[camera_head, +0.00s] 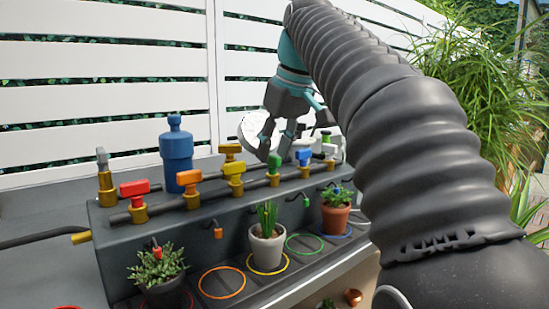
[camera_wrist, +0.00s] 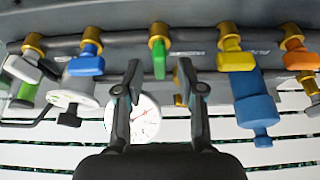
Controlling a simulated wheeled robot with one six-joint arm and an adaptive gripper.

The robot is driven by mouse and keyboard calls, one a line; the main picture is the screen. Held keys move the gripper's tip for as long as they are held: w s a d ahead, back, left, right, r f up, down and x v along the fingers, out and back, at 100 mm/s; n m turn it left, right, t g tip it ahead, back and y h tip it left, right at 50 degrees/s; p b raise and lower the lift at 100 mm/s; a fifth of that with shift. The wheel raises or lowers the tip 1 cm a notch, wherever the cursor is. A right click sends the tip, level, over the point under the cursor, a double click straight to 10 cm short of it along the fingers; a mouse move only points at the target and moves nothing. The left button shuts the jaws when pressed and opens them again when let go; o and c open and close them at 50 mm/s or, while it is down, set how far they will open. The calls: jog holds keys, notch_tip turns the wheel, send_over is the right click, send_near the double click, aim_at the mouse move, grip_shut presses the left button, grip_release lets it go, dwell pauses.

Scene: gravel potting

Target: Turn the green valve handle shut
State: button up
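The green valve handle (camera_head: 274,163) sits on a brass valve on the dark pipe, between a yellow and a blue handle. In the wrist view the green handle (camera_wrist: 159,62) looks narrow and points across the pipe, while its neighbours look wide along it. My gripper (camera_head: 277,143) is pointing down just above and behind the green handle in the head view. In the wrist view my gripper (camera_wrist: 158,80) is open, with one finger to each side of the green handle's line. No contact with the handle shows.
Yellow (camera_wrist: 237,61), blue (camera_wrist: 85,63) and orange (camera_wrist: 300,60) handles flank it on the pipe. A blue canister (camera_head: 175,150) and a white round gauge (camera_wrist: 146,118) stand behind. Potted plants (camera_head: 267,240) stand in front on coloured rings. A white slatted fence (camera_head: 105,60) is behind.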

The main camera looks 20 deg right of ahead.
jog(key=shift+w+a+f, duration=0.1)
jog(key=shift+w+f, duration=0.05)
jog(key=shift+f, duration=0.2)
jog(key=shift+c, duration=0.2)
grip_shut()
